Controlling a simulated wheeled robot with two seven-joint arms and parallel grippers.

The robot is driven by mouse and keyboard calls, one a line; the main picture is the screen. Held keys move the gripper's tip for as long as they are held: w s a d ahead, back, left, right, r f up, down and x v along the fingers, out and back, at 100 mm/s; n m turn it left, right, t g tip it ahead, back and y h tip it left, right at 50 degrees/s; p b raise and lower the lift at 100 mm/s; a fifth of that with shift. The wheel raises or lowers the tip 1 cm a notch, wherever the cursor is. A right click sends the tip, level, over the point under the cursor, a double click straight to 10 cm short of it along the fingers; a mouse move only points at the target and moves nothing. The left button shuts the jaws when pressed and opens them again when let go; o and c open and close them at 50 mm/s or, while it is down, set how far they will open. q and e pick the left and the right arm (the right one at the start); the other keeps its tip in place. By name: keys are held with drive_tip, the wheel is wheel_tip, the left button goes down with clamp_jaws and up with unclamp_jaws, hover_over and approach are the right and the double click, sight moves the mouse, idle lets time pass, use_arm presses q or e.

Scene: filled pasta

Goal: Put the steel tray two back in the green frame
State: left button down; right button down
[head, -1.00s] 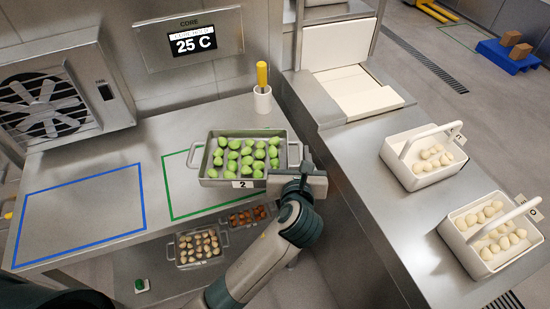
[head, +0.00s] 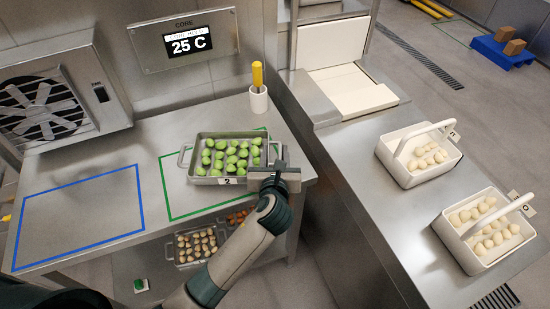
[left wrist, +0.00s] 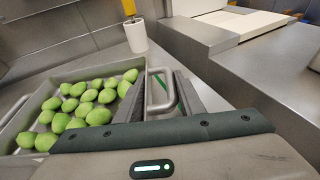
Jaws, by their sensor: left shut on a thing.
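Steel tray two (head: 208,181), filled with green pasta and labelled 2, is over the green frame (head: 166,192) on the steel counter. The frame's left side, back line and part of its front line show; the tray and my arm hide the rest. My left gripper (head: 279,163) is shut on the tray's right handle. In the left wrist view the handle (left wrist: 160,90) is between the fingers, with a green line seen through it. The tray looks level; I cannot tell whether it touches the counter. My right gripper is not in view.
A blue frame (head: 140,192) lies empty on the left. A white cup with a yellow-handled tool (head: 258,99) stands behind the tray. Smaller trays (head: 180,256) sit on the shelf below. Two white carriers (head: 390,165) (head: 455,240) stand on the right counter.

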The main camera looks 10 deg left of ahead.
use_arm(q)
drive_tip(key=shift+f, duration=1.2)
drive_tip(key=c, duration=1.2)
unclamp_jaws()
drive_tip(key=shift+f, duration=0.1)
drive_tip(key=shift+s, duration=0.1)
drive_tip(key=b+v, duration=0.1)
drive_tip(key=v, duration=1.1)
